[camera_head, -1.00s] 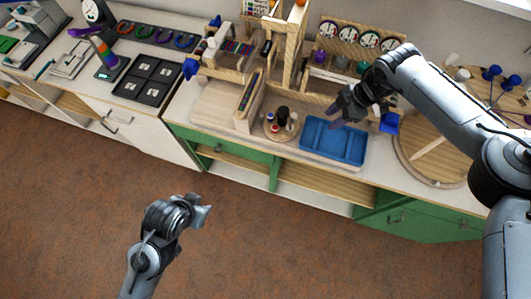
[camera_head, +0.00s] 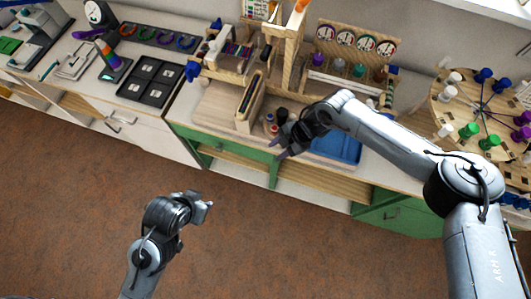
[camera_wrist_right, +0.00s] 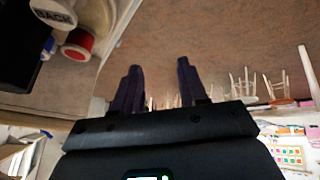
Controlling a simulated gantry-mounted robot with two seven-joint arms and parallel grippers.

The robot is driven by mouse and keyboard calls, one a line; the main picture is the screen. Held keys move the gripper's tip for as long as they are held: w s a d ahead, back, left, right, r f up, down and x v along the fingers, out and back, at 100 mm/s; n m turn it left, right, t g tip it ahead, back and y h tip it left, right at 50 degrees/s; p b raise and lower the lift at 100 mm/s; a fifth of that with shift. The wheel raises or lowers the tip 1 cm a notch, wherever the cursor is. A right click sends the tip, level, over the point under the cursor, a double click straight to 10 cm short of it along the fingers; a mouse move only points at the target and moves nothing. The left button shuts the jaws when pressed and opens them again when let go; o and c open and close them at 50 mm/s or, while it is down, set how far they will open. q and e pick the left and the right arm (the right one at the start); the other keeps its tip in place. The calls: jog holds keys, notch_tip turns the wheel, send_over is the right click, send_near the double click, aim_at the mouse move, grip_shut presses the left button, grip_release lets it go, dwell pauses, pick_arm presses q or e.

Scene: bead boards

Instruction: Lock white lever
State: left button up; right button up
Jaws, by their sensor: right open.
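My right gripper (camera_head: 279,149) hangs over the front edge of the counter, just left of the blue tray (camera_head: 340,149). It is open and empty. In the right wrist view its two dark fingers (camera_wrist_right: 157,82) stand apart with brown floor beyond them. I cannot make out a white lever for certain. A thin white bar (camera_head: 343,81) lies across the wooden rack behind my right arm, apart from the gripper. My left gripper (camera_head: 205,204) is low over the floor, away from the counter, and its jaws are too unclear to read.
A white button marked BACK (camera_wrist_right: 55,12) and a red button (camera_wrist_right: 77,44) are close to my right gripper. A wooden box (camera_head: 250,101) stands left of it. A round board with coloured pegs (camera_head: 480,112) is at the right. The floor in front is clear.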

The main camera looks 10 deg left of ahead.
jog(key=shift+n, duration=0.6)
jog(key=shift+s+a+r+p, duration=0.1)
jog(key=shift+s+a+p, duration=0.25)
jog(key=shift+s+a, duration=1.45)
jog(key=shift+o, duration=0.4)
jog(key=shift+w, duration=0.15)
